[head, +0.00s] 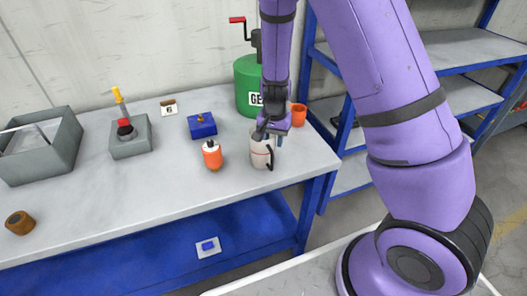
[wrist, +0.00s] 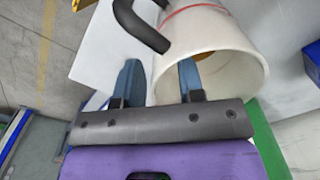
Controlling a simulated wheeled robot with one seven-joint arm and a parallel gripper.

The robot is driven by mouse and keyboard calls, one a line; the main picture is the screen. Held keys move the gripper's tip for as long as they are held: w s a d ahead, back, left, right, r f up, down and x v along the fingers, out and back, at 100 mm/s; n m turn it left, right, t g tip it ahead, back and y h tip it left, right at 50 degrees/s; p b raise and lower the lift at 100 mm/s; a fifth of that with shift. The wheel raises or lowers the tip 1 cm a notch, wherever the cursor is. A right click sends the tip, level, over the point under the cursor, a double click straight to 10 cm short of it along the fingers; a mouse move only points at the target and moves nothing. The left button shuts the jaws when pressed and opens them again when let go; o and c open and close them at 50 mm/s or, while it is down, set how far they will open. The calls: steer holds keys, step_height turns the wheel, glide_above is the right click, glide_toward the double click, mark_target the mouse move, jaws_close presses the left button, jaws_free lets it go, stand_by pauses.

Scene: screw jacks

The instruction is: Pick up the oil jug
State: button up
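The oil jug (head: 259,157) is a white cylinder with a black handle and a thin red line, upright near the right end of the grey bench. In the wrist view the jug (wrist: 205,45) fills the upper right, with its open mouth toward me and its handle at the upper left. My gripper (head: 268,137) is pointing down at the jug's rim. In the wrist view its two blue fingers are apart, one outside the jug's wall and one overlapping its mouth. I cannot tell whether either finger touches the wall.
An orange bottle (head: 212,155) stands just left of the jug. A green canister (head: 246,82) with a red crank and an orange cup (head: 298,115) are behind it. A blue block (head: 202,125), a grey holder (head: 131,142) and a grey bin (head: 63,151) stand farther left.

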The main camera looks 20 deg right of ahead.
steer(key=shift+f, duration=0.9)
jaws_close()
steer(key=shift+r, duration=0.1)
